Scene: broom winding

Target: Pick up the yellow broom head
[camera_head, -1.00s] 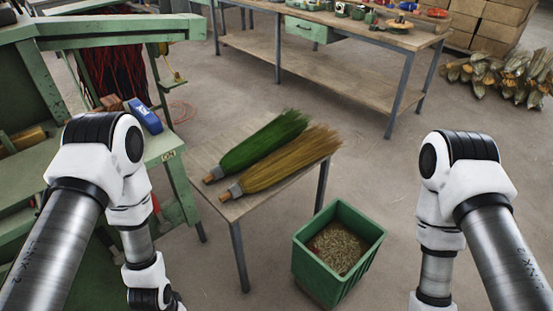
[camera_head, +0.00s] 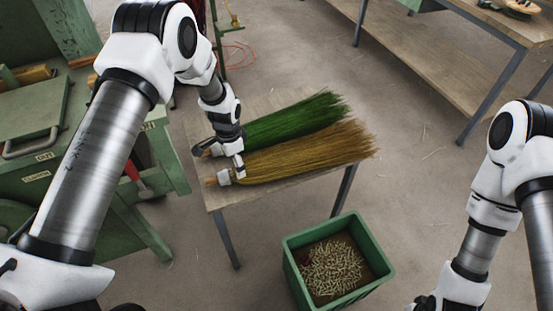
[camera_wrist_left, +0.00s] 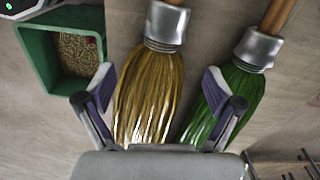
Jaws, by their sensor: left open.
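The yellow broom head (camera_head: 310,150) lies on the small table, with its metal collar and short wooden handle toward the left. It also shows in the left wrist view (camera_wrist_left: 150,95). My left gripper (camera_head: 232,168) is at the collar end of the yellow broom. In the left wrist view, the open fingers (camera_wrist_left: 157,92) appear on either side of the yellow bristles, with the right finger overlapping the green broom. I cannot tell whether they touch the bristles. My right gripper is out of frame; only its arm shows at right.
A green broom head (camera_head: 300,118) lies right beside the yellow one on the table (camera_head: 222,199). A green bin (camera_head: 290,262) of pellets stands on the floor in front. Green machinery (camera_head: 60,120) stands at left and a workbench (camera_head: 430,60) at the back right.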

